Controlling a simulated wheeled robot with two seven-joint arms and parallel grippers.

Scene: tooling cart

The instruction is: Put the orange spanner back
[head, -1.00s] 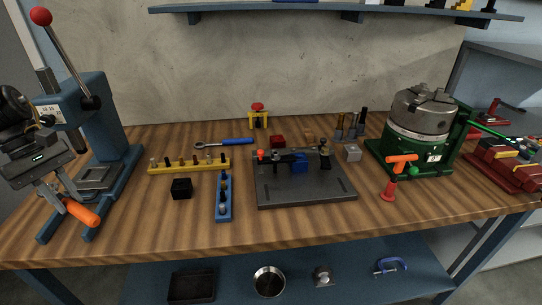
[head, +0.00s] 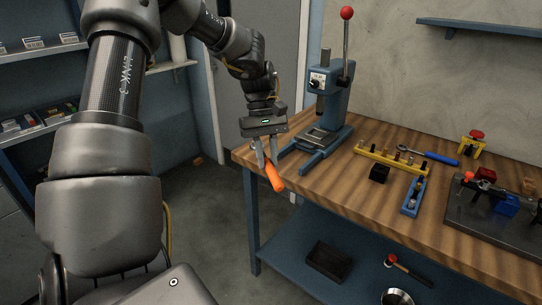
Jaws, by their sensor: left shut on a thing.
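My left gripper (head: 267,163) is shut on the orange spanner (head: 274,178). It holds the spanner by the left front corner of the wooden workbench, left of the blue press. The spanner's orange handle hangs down and tilts to the lower right. Its metal end is mostly hidden between the fingers. My right gripper is out of the picture.
The blue arbor press (head: 328,105) with a red-knobbed lever stands on the workbench (head: 352,202). A yellow rail (head: 392,160), a blue rail (head: 413,196), a black block (head: 379,173) and a blue-handled ratchet (head: 441,158) lie to its right. Shelves (head: 38,88) stand at far left. Open floor lies between.

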